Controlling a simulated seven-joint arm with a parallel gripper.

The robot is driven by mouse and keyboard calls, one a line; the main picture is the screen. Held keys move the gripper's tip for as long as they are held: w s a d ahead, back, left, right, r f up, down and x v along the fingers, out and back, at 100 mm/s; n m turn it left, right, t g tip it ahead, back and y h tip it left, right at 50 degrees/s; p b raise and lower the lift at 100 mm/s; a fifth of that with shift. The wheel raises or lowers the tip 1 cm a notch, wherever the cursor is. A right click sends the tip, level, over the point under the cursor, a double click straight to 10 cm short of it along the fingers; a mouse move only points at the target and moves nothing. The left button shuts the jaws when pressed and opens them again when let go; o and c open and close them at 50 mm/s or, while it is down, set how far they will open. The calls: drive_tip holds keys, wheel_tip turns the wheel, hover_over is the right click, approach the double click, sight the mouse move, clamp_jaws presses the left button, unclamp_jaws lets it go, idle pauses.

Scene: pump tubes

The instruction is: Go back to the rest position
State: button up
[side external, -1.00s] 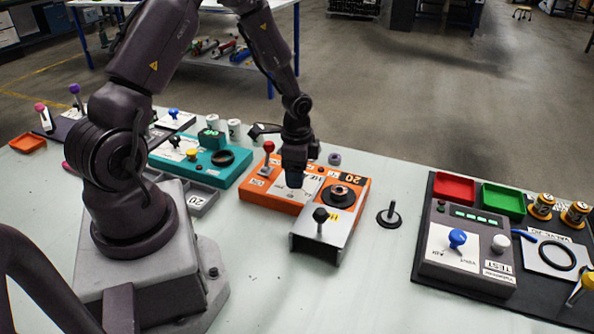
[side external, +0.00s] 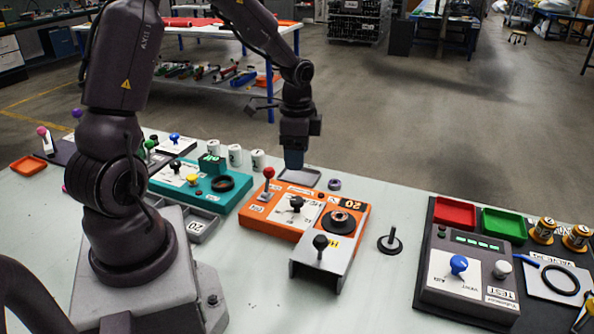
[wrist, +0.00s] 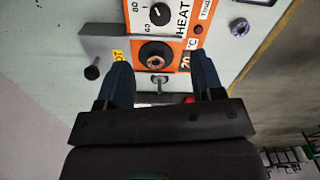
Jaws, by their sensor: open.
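My gripper (side external: 293,160) hangs in the air, pointing down, above and behind the orange heat station (side external: 258,219). In the wrist view my gripper (wrist: 165,85) shows two dark blue fingers spread apart with nothing held between them. In the side view a red-knobbed lever (side external: 268,173), a black knob (side external: 296,203) and a round black socket (side external: 342,222) stand on the station.
A teal station (side external: 228,198) with white cans (side external: 235,155) stands to the left. A dark mat at right bears a grey test box (side external: 468,280), a red tray (side external: 453,212) and a green tray (side external: 503,223). A black stemmed disc (side external: 391,242) stands on the pale table.

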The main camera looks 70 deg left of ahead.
drive_tip(key=shift+r, duration=0.5)
drive_tip(key=s+d+r+n+t, duration=0.5)
drive_tip(key=s+d+r+n, duration=0.1)
drive_tip(key=s+d+r, duration=0.7)
wheel_tip(320, 180, up, 3)
drive_tip(key=shift+d+r+t, duration=0.2)
drive_tip(key=shift+d+t, duration=0.1)
drive_tip(key=shift+d, duration=0.85)
drive_tip(key=shift+c, duration=0.4)
